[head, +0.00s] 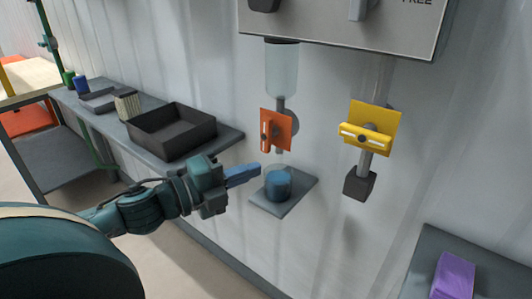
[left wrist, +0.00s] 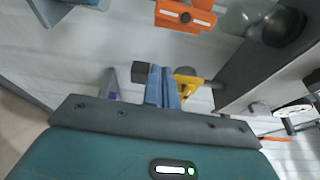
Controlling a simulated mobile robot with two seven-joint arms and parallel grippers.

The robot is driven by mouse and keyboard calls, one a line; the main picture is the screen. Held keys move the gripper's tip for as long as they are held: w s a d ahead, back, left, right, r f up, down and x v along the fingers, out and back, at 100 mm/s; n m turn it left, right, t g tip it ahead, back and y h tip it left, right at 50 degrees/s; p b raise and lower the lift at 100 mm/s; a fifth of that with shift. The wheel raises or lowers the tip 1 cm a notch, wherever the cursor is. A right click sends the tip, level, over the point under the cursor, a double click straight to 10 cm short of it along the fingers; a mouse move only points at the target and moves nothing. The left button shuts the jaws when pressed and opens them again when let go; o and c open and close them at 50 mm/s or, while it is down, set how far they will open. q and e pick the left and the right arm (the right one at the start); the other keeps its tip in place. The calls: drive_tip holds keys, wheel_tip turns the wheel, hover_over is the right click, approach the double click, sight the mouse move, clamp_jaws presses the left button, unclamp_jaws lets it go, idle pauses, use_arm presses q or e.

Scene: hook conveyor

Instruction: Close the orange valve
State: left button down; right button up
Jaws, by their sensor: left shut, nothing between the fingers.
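The orange valve (head: 280,122) sits on a vertical pipe on the wall, below a clear container (head: 281,70). Its handle stands upright, roughly in line with the pipe. My left gripper (head: 258,170) has blue fingers that are shut and empty. In the head view it is below and a little left of the orange valve, apart from it. In the left wrist view the closed fingertips (left wrist: 162,70) point up the picture, and the orange valve (left wrist: 185,17) shows at the top edge. My right gripper is not in view.
A blue cup (head: 278,184) stands on a small wall shelf (head: 297,197) under the orange valve, close to my left fingers. A yellow valve (head: 385,115) with its handle across the pipe is to the right. A black tray (head: 172,135) is on the left shelf. A purple block (head: 454,276) is lower right.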

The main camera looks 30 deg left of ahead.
sight(266, 151)
use_arm(q)
drive_tip(key=w+p, duration=0.1)
drive_tip(key=w, duration=0.6)
drive_tip(key=shift+w+a, duration=0.1)
drive_tip(key=shift+w, duration=0.25)
drive_tip(key=shift+a, duration=0.3)
drive_tip(key=shift+w, duration=0.15)
idle(0.5)
